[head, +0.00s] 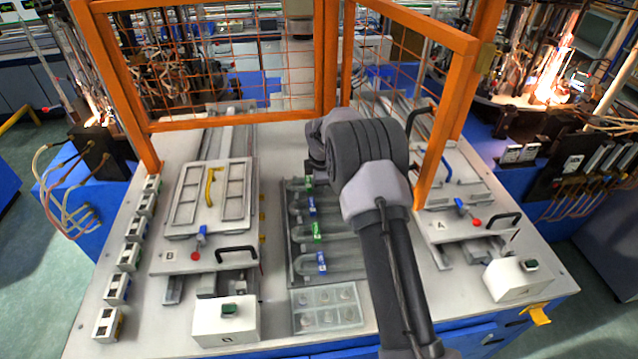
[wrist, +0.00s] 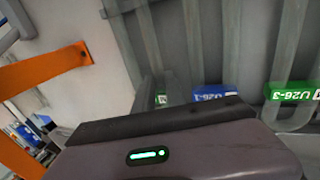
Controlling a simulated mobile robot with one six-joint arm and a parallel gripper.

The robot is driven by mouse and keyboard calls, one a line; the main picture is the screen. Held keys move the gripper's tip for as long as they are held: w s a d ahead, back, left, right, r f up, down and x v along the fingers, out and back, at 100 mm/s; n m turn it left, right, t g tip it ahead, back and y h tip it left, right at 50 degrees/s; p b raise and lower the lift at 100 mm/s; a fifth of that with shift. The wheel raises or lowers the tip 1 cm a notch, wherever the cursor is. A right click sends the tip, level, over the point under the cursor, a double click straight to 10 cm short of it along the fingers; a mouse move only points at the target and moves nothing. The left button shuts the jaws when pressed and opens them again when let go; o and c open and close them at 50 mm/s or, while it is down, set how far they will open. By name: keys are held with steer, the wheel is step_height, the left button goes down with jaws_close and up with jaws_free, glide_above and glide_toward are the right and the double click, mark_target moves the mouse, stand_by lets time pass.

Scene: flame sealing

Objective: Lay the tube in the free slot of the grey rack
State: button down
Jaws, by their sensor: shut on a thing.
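The grey rack (head: 287,240) lies in the middle of the bench, left of my arm in the head view. Clear U-shaped tubes with blue and green tags lie in it, such as a blue-tagged tube (head: 301,264). My gripper (wrist: 185,150) shows as a dark body along the bottom of the wrist view. Its fingertips, and the tube shut between them, are hidden. Beyond it, a green-tagged tube (wrist: 288,118) and a blue tag (wrist: 212,93) show on the rack. My arm covers the rack's right part, so I cannot tell which slot is free.
Orange mesh guard frames (head: 236,118) stand at the back, with one post right of my arm. Fixture B (head: 212,195) is at left and fixture A (head: 465,222) at right, both with black handles. A tray (head: 326,309) of round pieces lies in front of the rack.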

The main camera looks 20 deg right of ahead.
steer(key=c, duration=1.3)
jaws_free()
steer(key=shift+p+v, duration=1.25)
steer(key=shift+v, duration=7.45)
